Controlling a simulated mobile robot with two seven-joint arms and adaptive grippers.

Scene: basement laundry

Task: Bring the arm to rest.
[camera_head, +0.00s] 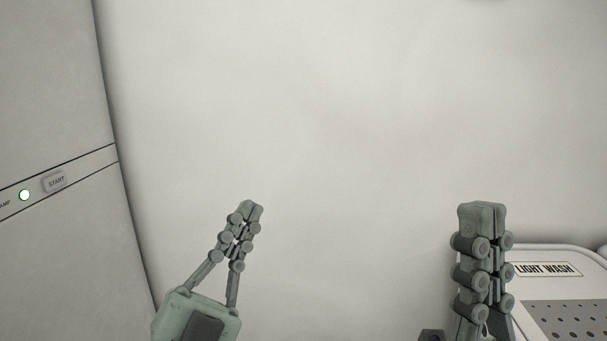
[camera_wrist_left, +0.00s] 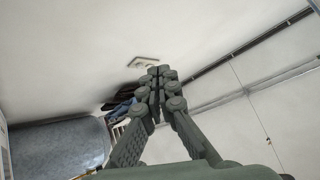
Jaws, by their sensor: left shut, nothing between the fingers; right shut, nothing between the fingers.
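My left gripper (camera_head: 246,212) is in the lower middle of the head view, pointing up and slightly right. Its fingers are shut with nothing between them. In the left wrist view the same gripper (camera_wrist_left: 158,72) points away from the camera, its fingertips together. My right gripper (camera_head: 482,214) stands upright at the lower right of the head view, its fingers shut and empty. Both grippers appear in front of a pale wall and are well apart from each other.
A white appliance (camera_head: 60,110) with a START button and a lit green lamp stands at the left. A white bin (camera_head: 548,254) labelled LIGHT WASH is beside my right gripper. In the left wrist view, dark and blue cloth (camera_wrist_left: 122,104) lies beyond the fingers.

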